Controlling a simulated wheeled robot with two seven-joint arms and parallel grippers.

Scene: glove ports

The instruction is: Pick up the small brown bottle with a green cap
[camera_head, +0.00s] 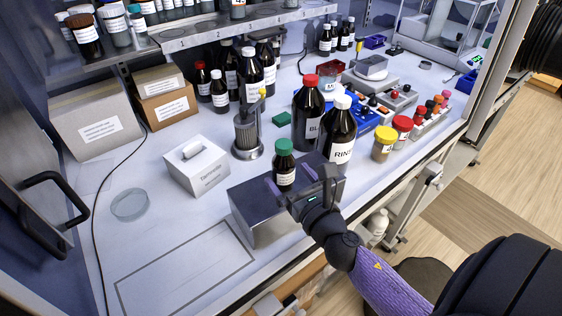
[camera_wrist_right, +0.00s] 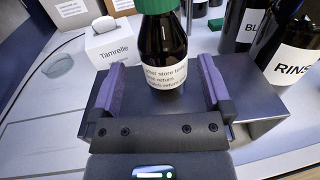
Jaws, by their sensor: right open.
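The small brown bottle with a green cap (camera_head: 284,176) stands upright on a grey metal box (camera_head: 255,215). Its white label faces my right wrist camera, where the bottle (camera_wrist_right: 163,50) fills the upper middle and the top of its cap is cut off. My right gripper (camera_head: 290,181) is open, at the near side of the bottle and low beside it. In the right wrist view the purple-padded fingers (camera_wrist_right: 158,78) lie left and right of the bottle, with gaps on both sides. My left gripper is not in view.
Two large brown bottles, one red-capped (camera_head: 306,115) and one white-capped RINSE bottle (camera_head: 340,135), stand right of the box. A metal cylinder holder (camera_head: 247,135) and a white tissue box (camera_head: 197,166) stand behind and left. The bench front-left is clear except a glass dish (camera_head: 130,204).

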